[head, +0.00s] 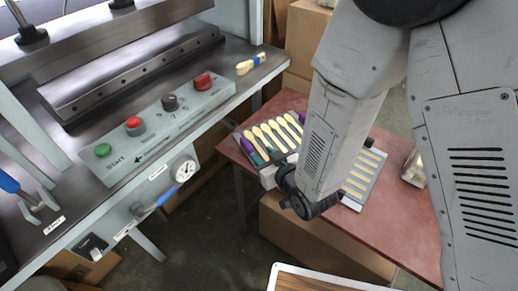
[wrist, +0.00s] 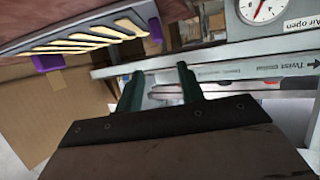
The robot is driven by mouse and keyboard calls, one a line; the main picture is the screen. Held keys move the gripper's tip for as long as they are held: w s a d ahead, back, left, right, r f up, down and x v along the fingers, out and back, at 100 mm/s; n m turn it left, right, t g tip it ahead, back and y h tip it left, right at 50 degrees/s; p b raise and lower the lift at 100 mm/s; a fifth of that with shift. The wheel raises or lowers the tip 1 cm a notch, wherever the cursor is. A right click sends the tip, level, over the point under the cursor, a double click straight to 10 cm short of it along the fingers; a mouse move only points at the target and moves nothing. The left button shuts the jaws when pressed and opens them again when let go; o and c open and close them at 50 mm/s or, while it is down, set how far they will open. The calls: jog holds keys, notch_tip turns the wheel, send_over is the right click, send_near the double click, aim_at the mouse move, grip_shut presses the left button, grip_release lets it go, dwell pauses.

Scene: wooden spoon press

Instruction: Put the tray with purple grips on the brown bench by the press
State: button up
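A tray with purple grips (head: 247,147) lies on the reddish-brown bench (head: 290,103) right of the press, with a row of pale wooden spoons on it. Its near edge shows at the upper left of the wrist view (wrist: 92,47), with a purple grip at each end.
The press (head: 135,75) with its control panel (head: 160,125) and gauge (head: 184,170) stands at left. More spoons lie on a grey board (head: 362,172) right of my arm; I cannot tell if it is separate. Cardboard boxes (head: 300,235) stand under the bench. A white-edged wooden surface (head: 325,282) is in front.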

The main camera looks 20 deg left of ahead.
jog(key=shift+s+d+r, duration=0.1)
jog(key=shift+s+d, duration=0.1)
jog(key=w+d+r+m+h, duration=0.35)
jog(key=w+d+r, duration=0.25)
jog(key=d+r, duration=0.35)
jog(key=s+d+r+m+g+h, duration=0.15)
jog(key=d+r+g+h, duration=0.35)
jog(key=d, duration=0.7)
jog(key=s+d+r+m+g, duration=0.1)
jog(key=s+d+r, duration=0.3)
jog(key=s, duration=0.3)
jog(key=s+d+r+m+g+h, duration=0.1)
jog(key=s+d+r, duration=0.3)
jog(key=s+d, duration=0.2)
jog(key=s+d+r+m+g, duration=0.1)
jog(key=s+d, duration=0.4)
jog(key=s, duration=0.5)
notch_tip(320, 180, up, 3)
jog(key=shift+d+f+m+g, duration=0.1)
jog(key=shift+d+m+g, duration=0.2)
jog(key=shift+m, duration=0.2)
